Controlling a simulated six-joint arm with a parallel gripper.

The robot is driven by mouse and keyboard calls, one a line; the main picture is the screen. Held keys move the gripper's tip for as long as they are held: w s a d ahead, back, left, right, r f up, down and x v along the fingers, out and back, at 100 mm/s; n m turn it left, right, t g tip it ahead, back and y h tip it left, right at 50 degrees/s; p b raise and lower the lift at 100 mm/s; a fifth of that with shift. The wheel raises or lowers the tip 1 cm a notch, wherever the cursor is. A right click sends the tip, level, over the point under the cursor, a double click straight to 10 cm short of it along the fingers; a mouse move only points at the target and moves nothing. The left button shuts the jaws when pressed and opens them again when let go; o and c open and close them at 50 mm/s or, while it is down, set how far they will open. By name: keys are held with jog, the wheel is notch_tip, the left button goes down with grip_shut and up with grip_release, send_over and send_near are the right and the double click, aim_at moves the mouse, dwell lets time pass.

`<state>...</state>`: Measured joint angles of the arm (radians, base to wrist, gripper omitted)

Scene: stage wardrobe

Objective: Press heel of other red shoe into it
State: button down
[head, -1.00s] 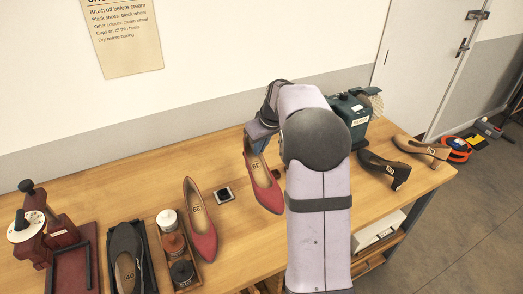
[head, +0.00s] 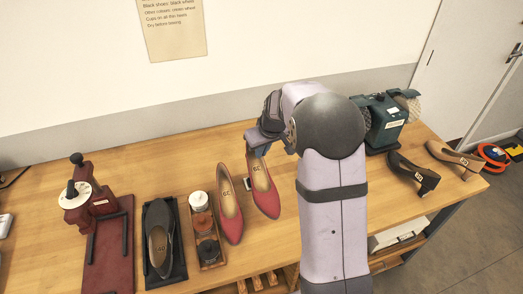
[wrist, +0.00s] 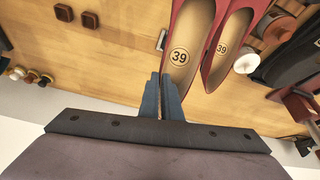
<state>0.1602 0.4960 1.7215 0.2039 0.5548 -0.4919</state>
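Two red pointed shoes, both marked 39, are side by side over the table. My gripper (head: 258,143) is at the heel end of the right-hand shoe (head: 264,190), its fingers nearly together on the back rim. In the wrist view the fingers (wrist: 167,98) meet the heel of this shoe (wrist: 187,30). The other red shoe (head: 230,208) stands just left of it, toe toward the front; it also shows in the wrist view (wrist: 225,45). A small dark square piece (head: 246,185) is partly hidden by the held shoe. I cannot tell whether the held shoe touches the table.
Left are a tray of jars (head: 208,266), a dark shoe (head: 160,248) in a black tray, and a red stand with a round head (head: 88,205).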

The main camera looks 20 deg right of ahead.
aim_at(262, 162)
jog(key=shift+f, duration=0.15)
jog(key=shift+f+b, duration=2.5)
jog(key=shift+f, duration=0.7)
jog(key=shift+f+b, duration=1)
jog(key=shift+f, duration=0.1)
dwell(1.5)
jog(key=shift+s+f, duration=0.1)
jog(key=shift+f, duration=0.1)
dwell(0.5)
jog(key=shift+r, duration=0.2)
jog(key=shift+r+p, duration=1.15)
jog(key=shift+r, duration=0.5)
